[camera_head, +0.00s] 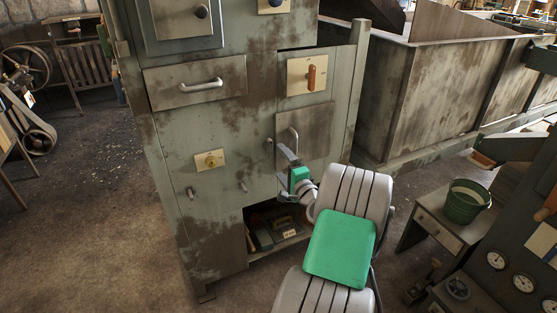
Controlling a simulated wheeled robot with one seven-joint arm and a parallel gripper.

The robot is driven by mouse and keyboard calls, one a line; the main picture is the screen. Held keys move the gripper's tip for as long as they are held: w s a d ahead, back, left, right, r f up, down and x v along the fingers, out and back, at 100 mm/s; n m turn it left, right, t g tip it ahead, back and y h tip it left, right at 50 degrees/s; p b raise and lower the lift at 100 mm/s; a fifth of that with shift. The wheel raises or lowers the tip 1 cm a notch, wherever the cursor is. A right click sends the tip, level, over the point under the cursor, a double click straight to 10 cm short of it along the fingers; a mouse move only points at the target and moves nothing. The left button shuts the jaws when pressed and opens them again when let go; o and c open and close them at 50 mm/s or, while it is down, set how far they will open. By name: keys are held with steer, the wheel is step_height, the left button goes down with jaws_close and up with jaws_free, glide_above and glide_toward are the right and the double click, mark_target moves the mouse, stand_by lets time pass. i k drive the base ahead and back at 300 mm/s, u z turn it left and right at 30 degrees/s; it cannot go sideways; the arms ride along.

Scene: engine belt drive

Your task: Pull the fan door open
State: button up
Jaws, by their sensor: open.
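A grey-green, rust-stained metal cabinet (215,145) stands in the middle of the head view. A plain grey door panel (316,133) is set in its right side, below a beige switch plate, and looks closed. I see no label, so I cannot tell for certain that it is the fan door. My gripper (281,145) is open in front of the left edge of this panel, close to a small handle. The gripper hides part of that handle, and I cannot tell whether they touch. My arm reaches up to it from the lower right and covers the cabinet's lower right part.
A drawer with a pale handle (201,86) is at the upper left of the cabinet. An orange-handled switch (311,78) sits above the panel. An open compartment (278,233) lies below. A green bucket (465,201) stands on a small table at right.

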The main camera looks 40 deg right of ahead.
mark_target(306, 131)
steer(key=z, duration=1.45)
